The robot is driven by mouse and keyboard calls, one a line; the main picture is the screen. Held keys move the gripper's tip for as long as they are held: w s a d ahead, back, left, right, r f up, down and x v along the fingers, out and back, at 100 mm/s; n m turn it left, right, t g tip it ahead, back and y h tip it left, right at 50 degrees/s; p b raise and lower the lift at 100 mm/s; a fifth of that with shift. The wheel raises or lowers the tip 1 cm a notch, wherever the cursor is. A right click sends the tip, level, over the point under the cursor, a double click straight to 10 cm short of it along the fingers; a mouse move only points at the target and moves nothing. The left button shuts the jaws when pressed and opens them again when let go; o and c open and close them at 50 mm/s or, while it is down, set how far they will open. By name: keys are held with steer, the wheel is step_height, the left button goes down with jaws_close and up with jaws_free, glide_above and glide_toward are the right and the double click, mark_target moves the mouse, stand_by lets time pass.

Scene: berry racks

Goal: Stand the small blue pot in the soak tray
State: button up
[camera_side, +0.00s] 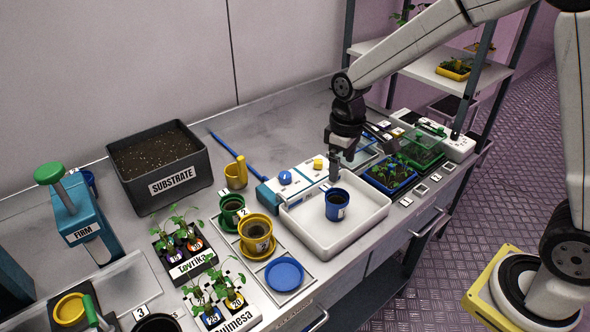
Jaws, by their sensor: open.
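The small blue pot (337,205) stands upright in the white soak tray (301,236). It has dark soil inside and a pale label on its side. It appears to rest on the tray's floor, apart from the walls. My gripper (358,153) is above the back part of the tray, higher than the pot and slightly right of it. Its fingers are apart with nothing between them, and it is clear of the pot.
A white and blue unit with knobs (290,182) adjoins the tray's back left. Green and yellow pots and a blue saucer (284,274) are left of it. Seedling trays (390,175) sit close on the right. A black substrate bin (205,173) stands at back left.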

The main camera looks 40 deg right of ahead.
steer(key=s+d+f+m+t, duration=0.2)
steer(key=s+m, duration=0.1)
steer(key=s, duration=0.9)
steer(key=shift+d+m+t, duration=0.2)
steer(key=shift+m+t, duration=0.1)
stand_by(0.7)
